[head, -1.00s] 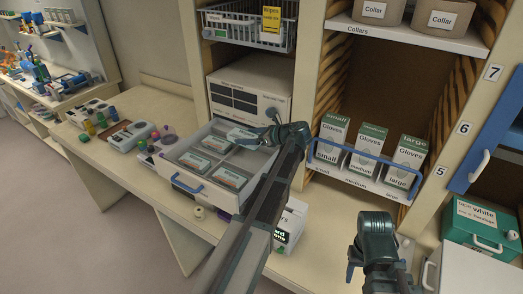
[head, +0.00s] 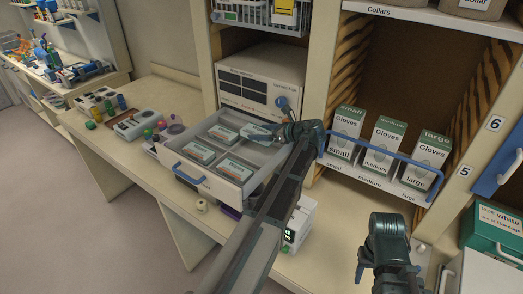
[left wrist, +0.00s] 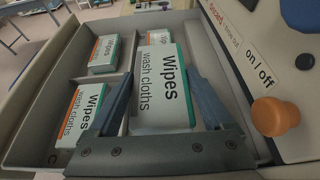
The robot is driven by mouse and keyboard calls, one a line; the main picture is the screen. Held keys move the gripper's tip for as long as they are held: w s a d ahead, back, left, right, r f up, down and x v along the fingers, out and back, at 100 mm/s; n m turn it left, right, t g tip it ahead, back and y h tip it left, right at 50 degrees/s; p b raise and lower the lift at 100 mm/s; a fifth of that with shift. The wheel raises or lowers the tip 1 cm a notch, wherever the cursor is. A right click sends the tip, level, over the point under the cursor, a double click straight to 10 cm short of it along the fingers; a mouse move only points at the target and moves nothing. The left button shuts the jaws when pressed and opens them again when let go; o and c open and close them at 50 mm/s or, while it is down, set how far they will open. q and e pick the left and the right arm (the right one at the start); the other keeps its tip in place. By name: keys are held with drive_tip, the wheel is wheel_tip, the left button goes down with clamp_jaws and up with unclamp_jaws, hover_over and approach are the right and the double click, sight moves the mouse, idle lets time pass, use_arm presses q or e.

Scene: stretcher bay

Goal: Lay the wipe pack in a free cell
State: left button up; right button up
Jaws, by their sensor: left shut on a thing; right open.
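My left gripper (head: 268,133) reaches over the drawer (head: 205,184); in the left wrist view its fingers (left wrist: 160,92) are shut on a white, green-edged wipe pack (left wrist: 162,62), labelled "Wipes wash cloths". In the head view part of this pack (head: 253,131) shows beside the fingers. Two more packs, a far one (left wrist: 103,52) and a near one (left wrist: 82,112), lie left of a divider in the left wrist view. The head view shows packs in several cells, one of them near the drawer front (head: 236,168). The cell floor under the held pack is hidden. My right gripper (head: 386,262) is open and empty.
A grey device (head: 258,82) with an orange knob (left wrist: 275,116) stands close beside the drawer. Glove boxes (head: 382,143) stand behind a blue rail (head: 375,160) at right. Bottles and trays crowd the counter left of the drawer.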

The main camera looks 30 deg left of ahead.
use_arm(q)
drive_tip(key=shift+f, duration=0.55)
use_arm(e)
drive_tip(key=shift+f, duration=0.5)
use_arm(q)
wheel_tip(320, 180, down, 4)
drive_tip(key=b, duration=0.3)
drive_tip(key=shift+r+b, duration=0.25)
drive_tip(key=shift+b, duration=0.1)
use_arm(e)
wheel_tip(320, 180, down, 4)
drive_tip(key=shift+r, duration=0.25)
use_arm(q)
drive_tip(key=shift+f+b, duration=0.6)
drive_tip(key=shift+b, duration=0.05)
use_arm(e)
drive_tip(key=shift+f, duration=0.65)
use_arm(q)
drive_tip(key=o, duration=1.2)
use_arm(e)
drive_tip(key=shift+r, duration=0.1)
